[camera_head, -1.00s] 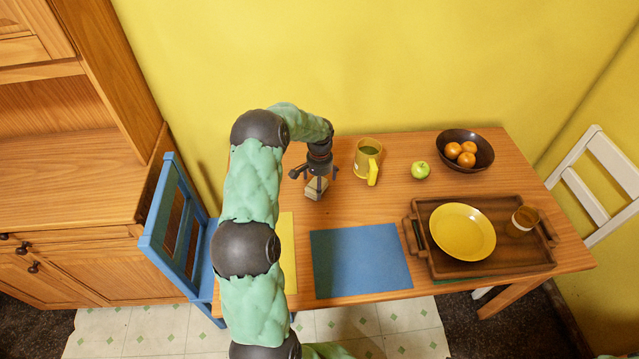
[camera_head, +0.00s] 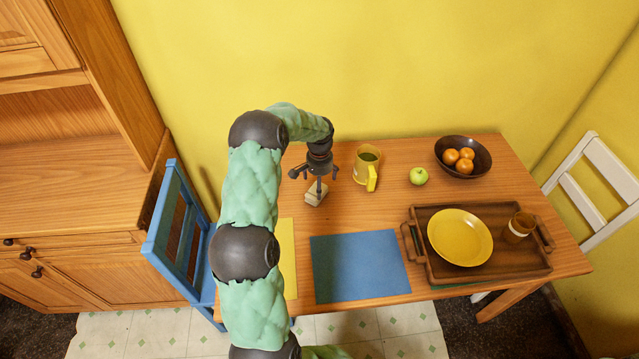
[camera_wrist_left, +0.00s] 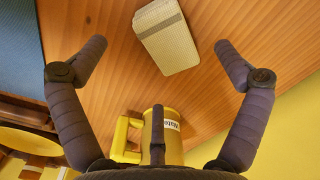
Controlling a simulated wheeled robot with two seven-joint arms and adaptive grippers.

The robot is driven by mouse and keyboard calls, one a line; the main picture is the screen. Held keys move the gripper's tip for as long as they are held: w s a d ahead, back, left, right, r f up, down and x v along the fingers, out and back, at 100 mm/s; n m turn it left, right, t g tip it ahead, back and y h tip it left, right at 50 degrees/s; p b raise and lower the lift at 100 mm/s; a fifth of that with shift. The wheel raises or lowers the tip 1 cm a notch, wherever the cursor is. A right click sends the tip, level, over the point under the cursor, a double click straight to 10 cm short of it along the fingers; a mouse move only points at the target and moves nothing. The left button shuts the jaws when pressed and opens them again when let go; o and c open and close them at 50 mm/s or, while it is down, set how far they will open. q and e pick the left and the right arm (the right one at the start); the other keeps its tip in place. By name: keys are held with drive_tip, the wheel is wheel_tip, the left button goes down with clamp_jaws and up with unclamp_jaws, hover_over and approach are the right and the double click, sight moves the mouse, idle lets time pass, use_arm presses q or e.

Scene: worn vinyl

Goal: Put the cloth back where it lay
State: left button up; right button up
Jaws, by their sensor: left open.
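The cloth (camera_head: 316,194) is a small pale folded piece lying on the wooden table, left of the mug. It also shows in the left wrist view (camera_wrist_left: 166,38) as a ribbed, folded rectangle, flat on the wood. My left gripper (camera_head: 315,178) is above the cloth with its fingers spread wide and nothing between them. In the left wrist view, the cloth lies beyond the gap between the open fingers (camera_wrist_left: 161,46), apart from them. My right gripper is not in view.
A yellow mug (camera_head: 366,172) stands right of the cloth. A green apple (camera_head: 418,176), a bowl of oranges (camera_head: 481,165) and a wooden tray (camera_head: 437,271) with a yellow plate and a cup are further right. A blue mat (camera_head: 358,266) and a yellow mat (camera_head: 288,260) lie in front.

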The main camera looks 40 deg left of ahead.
use_arm(q)
drive_tip(key=shift+r+p, duration=0.9)
drive_tip(key=shift+r, duration=0.65)
wheel_tip(320, 180, up, 12)
idle(0.5)
